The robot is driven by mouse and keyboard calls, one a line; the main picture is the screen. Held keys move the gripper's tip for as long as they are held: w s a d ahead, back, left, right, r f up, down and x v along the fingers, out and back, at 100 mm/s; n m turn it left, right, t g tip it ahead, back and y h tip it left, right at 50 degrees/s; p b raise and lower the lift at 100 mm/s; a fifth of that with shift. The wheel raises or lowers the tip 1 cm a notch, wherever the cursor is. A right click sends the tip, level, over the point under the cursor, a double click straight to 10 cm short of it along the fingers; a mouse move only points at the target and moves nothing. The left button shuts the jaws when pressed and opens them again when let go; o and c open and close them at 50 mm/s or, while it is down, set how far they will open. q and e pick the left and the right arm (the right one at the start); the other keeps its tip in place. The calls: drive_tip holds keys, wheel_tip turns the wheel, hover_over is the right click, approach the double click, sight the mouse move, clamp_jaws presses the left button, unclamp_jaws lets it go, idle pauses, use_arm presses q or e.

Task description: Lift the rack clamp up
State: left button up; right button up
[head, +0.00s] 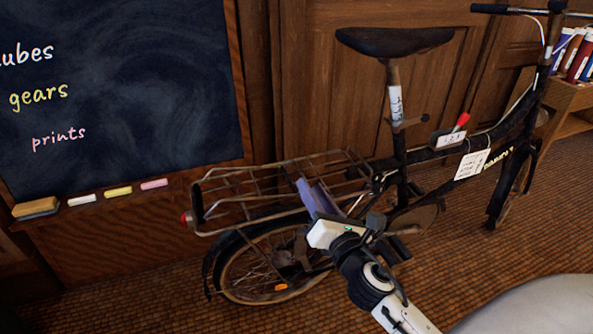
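A dark, worn bicycle (400,140) stands side-on in front of wood panelling. Its rear rack (215,231) is a rusty wire frame over the back wheel. The rack clamp (285,163) seems to be the thin wire frame lying along the top of the rack; its exact outline is hard to separate from the rack bars. My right gripper (309,188) is at the near side of the rack, its bluish fingers overlapping the rack bars in the picture. Whether it touches the clamp, or how far apart the fingers are, I cannot tell. My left gripper is out of view.
A chalkboard (115,90) with a ledge holding an eraser (35,207) and chalks is at left. The bicycle saddle (394,41) rises behind the rack. A shelf (573,100) with books stands at far right. Woven floor (530,240) is open at right.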

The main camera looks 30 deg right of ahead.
sight(294, 161)
drive_tip(key=b+x, duration=0.1)
drive_tip(key=x, duration=0.7)
drive_tip(key=shift+w, duration=0.2)
clamp_jaws()
